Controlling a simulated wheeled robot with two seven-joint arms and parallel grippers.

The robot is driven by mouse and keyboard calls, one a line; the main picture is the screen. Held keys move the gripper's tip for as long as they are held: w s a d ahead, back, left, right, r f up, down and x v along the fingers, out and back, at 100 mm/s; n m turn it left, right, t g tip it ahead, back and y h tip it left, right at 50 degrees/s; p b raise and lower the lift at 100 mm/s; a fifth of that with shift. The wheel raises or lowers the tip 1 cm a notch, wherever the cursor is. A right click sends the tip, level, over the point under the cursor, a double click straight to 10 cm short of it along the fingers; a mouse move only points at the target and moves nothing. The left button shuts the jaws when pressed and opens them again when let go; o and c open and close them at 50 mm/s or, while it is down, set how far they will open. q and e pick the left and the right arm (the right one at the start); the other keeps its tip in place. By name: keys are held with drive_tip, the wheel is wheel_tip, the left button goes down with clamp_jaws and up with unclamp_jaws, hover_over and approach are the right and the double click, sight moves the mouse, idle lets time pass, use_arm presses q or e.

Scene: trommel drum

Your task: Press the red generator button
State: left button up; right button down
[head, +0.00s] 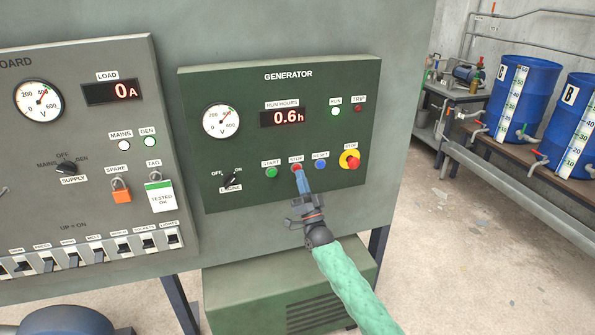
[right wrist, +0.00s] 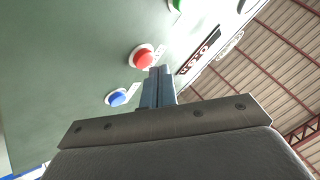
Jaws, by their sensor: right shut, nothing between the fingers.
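The red button (head: 297,168) labelled STOP sits on the green generator panel (head: 330,100), between the green START button (head: 271,172) and the blue RESET button (head: 321,163). My right gripper (head: 299,174) is shut and empty, with its fingertips just below the red button in the head view. In the right wrist view the red button (right wrist: 143,58) shows beside the tips of the shut fingers (right wrist: 158,72). I cannot tell whether they touch it. A larger red emergency knob (head: 352,162) on a yellow base is at the right. My left gripper is not in view.
A grey switchboard (head: 90,140) with a row of switches stands to the left of the panel. Blue drums (head: 525,95) stand on a bench at the right. A green housing (head: 290,285) is below the panel. The floor at the right is clear.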

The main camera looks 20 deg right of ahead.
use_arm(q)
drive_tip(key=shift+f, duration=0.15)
use_arm(e)
drive_tip(key=shift+w, duration=0.25)
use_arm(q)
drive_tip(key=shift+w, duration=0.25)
use_arm(e)
drive_tip(key=shift+w, duration=0.1)
